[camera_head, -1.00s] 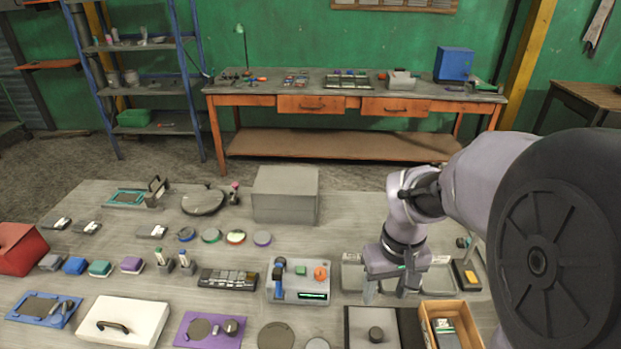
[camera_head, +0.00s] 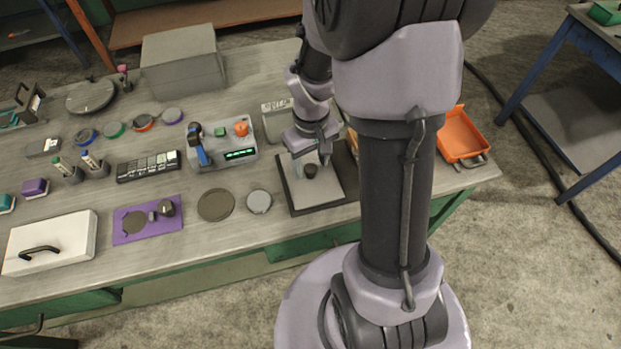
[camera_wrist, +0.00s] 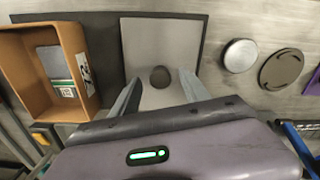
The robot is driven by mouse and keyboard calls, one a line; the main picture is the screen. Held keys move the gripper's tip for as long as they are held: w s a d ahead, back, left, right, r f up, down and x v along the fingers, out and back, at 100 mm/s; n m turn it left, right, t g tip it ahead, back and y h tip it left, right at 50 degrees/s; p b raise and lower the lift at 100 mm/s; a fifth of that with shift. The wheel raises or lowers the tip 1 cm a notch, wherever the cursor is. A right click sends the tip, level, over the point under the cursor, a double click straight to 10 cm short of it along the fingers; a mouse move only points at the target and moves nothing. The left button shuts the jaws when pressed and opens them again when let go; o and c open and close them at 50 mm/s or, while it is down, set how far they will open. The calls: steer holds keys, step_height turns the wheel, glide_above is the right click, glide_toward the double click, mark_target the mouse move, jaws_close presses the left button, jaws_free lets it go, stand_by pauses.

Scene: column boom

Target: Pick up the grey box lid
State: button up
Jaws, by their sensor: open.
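The grey box lid (camera_head: 322,186) is a flat light-grey square with a dark round knob (camera_head: 311,171) at its middle. It lies on a dark mat (camera_head: 292,203) near the table's front edge. My gripper (camera_head: 312,161) is open just above the lid. In the wrist view the lid (camera_wrist: 160,42) is straight ahead, and my gripper (camera_wrist: 160,84) has one finger on either side of the knob (camera_wrist: 160,77). The fingers look apart from the knob; their height above the lid is hard to judge.
Two round discs, one light (camera_head: 259,201) and one dark (camera_head: 216,205), lie on the other side. A control panel (camera_head: 221,143) and a grey box (camera_head: 184,60) stand farther back.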

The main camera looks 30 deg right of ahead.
step_height(320, 180, down, 2)
steer(key=shift+f, duration=0.15)
steer(key=shift+c, duration=1.1)
jaws_close()
steer(key=shift+r, duration=0.2)
